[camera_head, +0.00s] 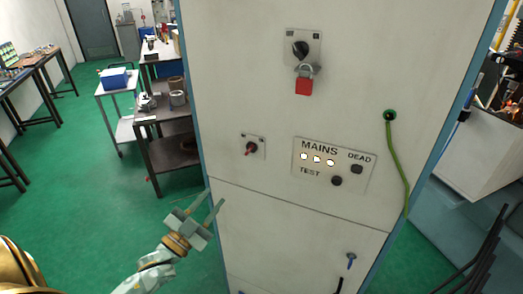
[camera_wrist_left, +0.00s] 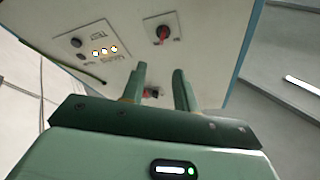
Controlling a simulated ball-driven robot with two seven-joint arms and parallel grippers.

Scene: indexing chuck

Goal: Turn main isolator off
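A black rotary knob (camera_head: 301,49) on a grey plate sits high on the pale cabinet (camera_head: 235,80). A red padlock (camera_head: 304,86) hangs at the plate's lower edge. Lower left is a small red-handled switch (camera_head: 250,148), also in the left wrist view (camera_wrist_left: 163,33). The MAINS panel (camera_head: 333,164) has three lit white lamps and a dark DEAD lamp (camera_head: 357,169). My left gripper (camera_head: 214,197) is open and empty, below and left of the red-handled switch, apart from it. In the left wrist view, a dark-and-red fitting (camera_wrist_left: 151,92) shows between its fingers. My right gripper is out of view.
A green cable (camera_head: 398,165) runs down the cabinet's right side. A blue-handled item (camera_head: 351,260) is on the lower cabinet front. A dark table (camera_head: 170,150) and a trolley (camera_head: 117,88) stand behind at left. Green floor (camera_head: 85,150) is clear left of the cabinet.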

